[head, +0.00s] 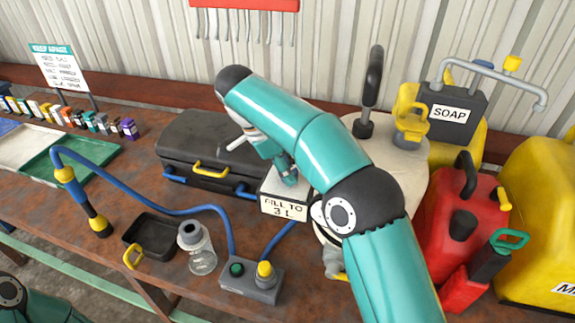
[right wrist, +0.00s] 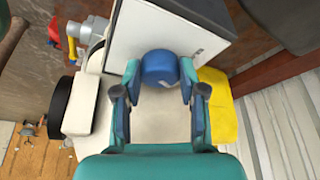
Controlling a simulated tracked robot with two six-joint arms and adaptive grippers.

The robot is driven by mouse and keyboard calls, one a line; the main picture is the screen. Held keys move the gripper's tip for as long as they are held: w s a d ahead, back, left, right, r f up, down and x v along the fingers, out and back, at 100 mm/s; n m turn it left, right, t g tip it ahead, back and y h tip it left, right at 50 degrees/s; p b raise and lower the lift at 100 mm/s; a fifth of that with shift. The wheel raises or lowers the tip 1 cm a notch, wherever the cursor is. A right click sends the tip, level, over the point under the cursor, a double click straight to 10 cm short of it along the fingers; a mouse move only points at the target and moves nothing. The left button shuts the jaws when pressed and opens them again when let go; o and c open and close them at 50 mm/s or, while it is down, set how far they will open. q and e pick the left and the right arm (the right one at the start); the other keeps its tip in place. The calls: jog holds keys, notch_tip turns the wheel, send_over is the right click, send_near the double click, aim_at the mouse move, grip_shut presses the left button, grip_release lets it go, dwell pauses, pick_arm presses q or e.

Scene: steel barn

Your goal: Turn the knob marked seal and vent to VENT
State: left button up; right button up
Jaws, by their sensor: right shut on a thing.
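In the right wrist view a round blue knob (right wrist: 160,68) sits between the two fingers of my right gripper (right wrist: 160,84), with a finger against each side. In the head view my right gripper (head: 287,174) reaches down at the white block labelled FILL TO 3 L (head: 283,208); my arm and fingers hide the knob there. I cannot read any SEAL or VENT marking or tell which way the knob points. My left gripper is out of view; only part of my left arm shows at the lower left.
A black case (head: 205,142) lies left of the right gripper. A clear jar (head: 200,252), black tray (head: 160,238) and button box (head: 250,279) with blue hose stand in front. A red can (head: 455,225) and SOAP container (head: 455,112) crowd the right.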

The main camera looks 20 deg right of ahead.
jog(key=shift+m+g, duration=0.3)
jog(key=shift+m, duration=0.4)
jog(key=shift+d, duration=0.1)
jog(key=o, duration=1.1)
jog(key=shift+o, duration=0.2)
